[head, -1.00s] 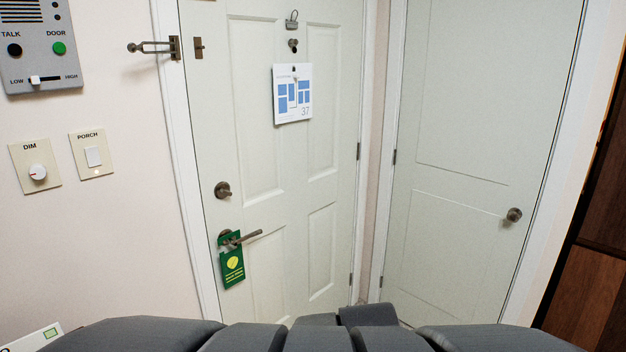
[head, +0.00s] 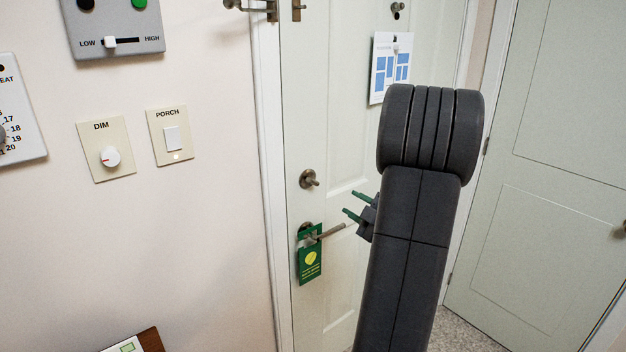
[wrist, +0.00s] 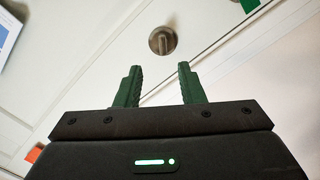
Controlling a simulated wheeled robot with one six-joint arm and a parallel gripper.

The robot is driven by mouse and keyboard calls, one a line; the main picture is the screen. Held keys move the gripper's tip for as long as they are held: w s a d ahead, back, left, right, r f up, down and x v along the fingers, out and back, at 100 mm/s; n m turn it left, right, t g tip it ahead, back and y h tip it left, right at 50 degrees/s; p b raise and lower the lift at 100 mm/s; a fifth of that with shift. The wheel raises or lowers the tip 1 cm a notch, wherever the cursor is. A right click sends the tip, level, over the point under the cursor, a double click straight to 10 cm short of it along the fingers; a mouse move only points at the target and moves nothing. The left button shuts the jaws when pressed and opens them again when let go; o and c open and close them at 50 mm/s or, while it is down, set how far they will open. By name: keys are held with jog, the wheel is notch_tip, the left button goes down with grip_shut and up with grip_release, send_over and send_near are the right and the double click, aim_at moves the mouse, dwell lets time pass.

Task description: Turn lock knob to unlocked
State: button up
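The lock knob (head: 309,179) is a round dark metal thumb-turn on the white door, above the lever handle. It also shows in the wrist view (wrist: 162,41), beyond the fingertips, with its raised grip bar visible. My gripper (head: 352,202) has two green fingers and is to the right of the knob in the head view. In the wrist view my gripper (wrist: 156,70) is open, with the fingers spread apart and nothing between them. The knob is in line with the gap, and the fingers do not touch it.
The lever handle (head: 327,232) sticks out below the knob, with a green door hanger (head: 309,256) on it. A sheet with blue blocks (head: 391,68) hangs higher on the door. A dimmer (head: 110,157) and porch switch (head: 172,139) are on the left wall.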

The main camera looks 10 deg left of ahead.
aim_at(316, 184)
jog(key=shift+n+g+y, duration=0.4)
jog(key=shift+n+y, duration=0.1)
jog(key=shift+y, duration=0.1)
jog(key=p+x, duration=0.3)
jog(key=x, duration=1.1)
jog(key=shift+a, duration=0.5)
grip_shut()
